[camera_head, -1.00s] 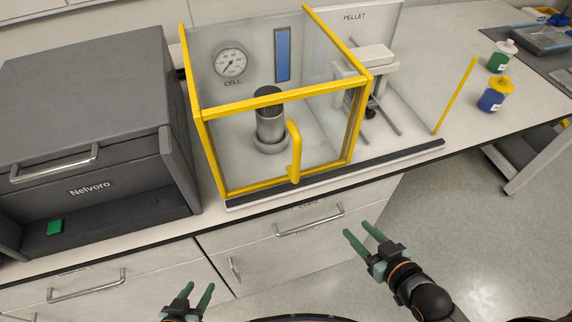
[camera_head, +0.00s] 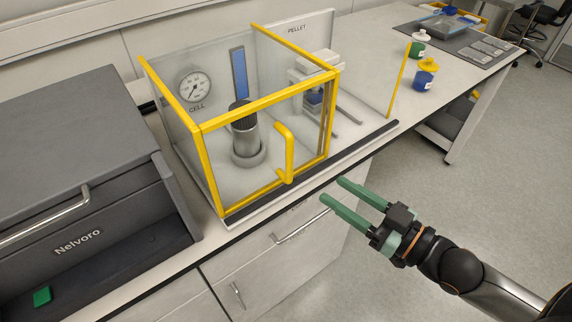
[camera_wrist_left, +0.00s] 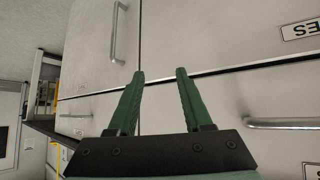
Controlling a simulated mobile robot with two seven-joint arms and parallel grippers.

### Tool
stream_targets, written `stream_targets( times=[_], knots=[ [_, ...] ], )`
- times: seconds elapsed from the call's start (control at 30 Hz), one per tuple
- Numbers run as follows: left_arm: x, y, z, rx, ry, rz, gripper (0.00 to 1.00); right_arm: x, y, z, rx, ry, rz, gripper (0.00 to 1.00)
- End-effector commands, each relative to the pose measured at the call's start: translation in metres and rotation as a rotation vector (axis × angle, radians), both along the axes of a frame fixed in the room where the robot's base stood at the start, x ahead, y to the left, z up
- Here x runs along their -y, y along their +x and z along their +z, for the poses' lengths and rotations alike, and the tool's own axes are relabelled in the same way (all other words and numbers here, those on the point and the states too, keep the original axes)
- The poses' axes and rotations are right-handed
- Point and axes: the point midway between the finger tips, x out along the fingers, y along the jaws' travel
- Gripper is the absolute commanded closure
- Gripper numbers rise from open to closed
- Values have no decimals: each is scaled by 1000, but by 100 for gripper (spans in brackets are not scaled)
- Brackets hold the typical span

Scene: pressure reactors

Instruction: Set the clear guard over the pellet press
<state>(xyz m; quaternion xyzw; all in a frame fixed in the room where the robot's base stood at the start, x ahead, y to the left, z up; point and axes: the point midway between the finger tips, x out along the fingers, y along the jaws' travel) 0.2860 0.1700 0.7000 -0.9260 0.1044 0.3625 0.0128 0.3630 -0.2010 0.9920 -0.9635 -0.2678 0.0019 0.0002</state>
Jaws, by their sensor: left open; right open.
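The clear guard (camera_head: 268,108), a see-through box with yellow edges and a yellow front handle (camera_head: 286,152), stands over the metal cell cylinder (camera_head: 245,136) at the CELL side in the head view. The pellet press (camera_head: 314,78) stands to its right, in front of the PELLET panel, partly seen through the guard. My right gripper (camera_head: 332,191) is open and empty, in front of the counter edge, below and right of the handle. My left gripper (camera_wrist_left: 160,76) is open and empty in the left wrist view, facing drawer fronts. It is out of the head view.
A black rail (camera_head: 310,172) runs along the station's front, with a yellow post (camera_head: 398,81) at its right end. A dark Nelvoro unit (camera_head: 75,180) stands at left. Green (camera_head: 418,45) and blue (camera_head: 424,76) bottles stand at right.

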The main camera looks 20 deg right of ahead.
Motion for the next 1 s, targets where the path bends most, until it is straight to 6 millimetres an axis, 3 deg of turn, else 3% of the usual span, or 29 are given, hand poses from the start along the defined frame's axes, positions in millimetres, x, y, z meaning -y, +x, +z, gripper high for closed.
stream_targets(
  times=[0.27,1.0],
  knots=[
    [0,0,0,0,-1,-1,50,-7,13,3,7,3,2,50],
    [1,0,6,1,-2,0,50,-55,91,3,5,3,2,50]
  ],
)
